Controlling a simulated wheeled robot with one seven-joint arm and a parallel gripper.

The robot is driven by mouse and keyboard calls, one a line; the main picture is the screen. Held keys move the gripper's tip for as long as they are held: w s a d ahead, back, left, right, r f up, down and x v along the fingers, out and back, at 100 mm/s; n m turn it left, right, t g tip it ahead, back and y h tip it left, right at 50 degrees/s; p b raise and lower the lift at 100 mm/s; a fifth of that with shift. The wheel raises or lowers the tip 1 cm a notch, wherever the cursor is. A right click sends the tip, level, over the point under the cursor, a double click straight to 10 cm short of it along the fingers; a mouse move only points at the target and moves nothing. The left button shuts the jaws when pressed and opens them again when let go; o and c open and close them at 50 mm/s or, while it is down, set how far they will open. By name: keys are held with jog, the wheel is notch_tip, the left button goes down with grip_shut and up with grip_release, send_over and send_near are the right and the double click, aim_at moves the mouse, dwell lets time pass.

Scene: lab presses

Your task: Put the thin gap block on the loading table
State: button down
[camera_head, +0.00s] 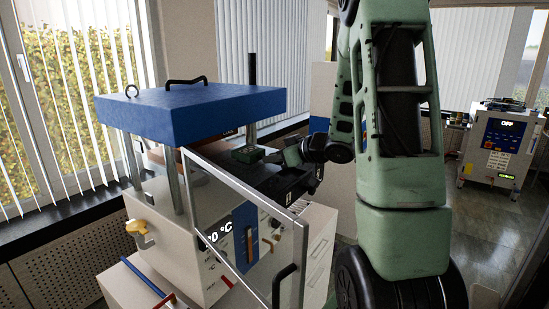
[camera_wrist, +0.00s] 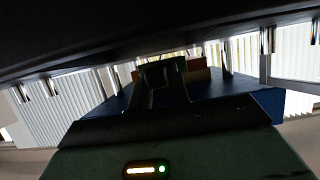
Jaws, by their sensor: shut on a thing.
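My gripper (camera_head: 268,157) reaches in from the right towards the press's open side in the head view. It is shut on a small dark green block (camera_head: 246,154), which I take to be the thin gap block. In the wrist view the green block (camera_wrist: 163,70) sits at the tips of the two dark fingers (camera_wrist: 161,88). A black flat surface (camera_head: 270,178) lies below the gripper in front of the press, probably the loading table. The block appears just above it; whether they touch is unclear. The glass door partly covers this area.
The press has a blue top plate (camera_head: 195,105) on steel columns, with a brown platen (camera_head: 158,153) between them. Its framed glass door (camera_head: 255,205) stands open in front. White drawers (camera_head: 318,250) are below right. Another machine (camera_head: 497,145) stands far right.

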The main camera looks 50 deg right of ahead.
jog(key=shift+f+b, duration=0.35)
jog(key=shift+f, duration=0.15)
jog(key=c, duration=1.3)
grip_release()
jog(key=shift+o, duration=0.2)
jog(key=b+v, duration=0.3)
jog(key=v, duration=1.4)
jog(key=shift+s, duration=0.2)
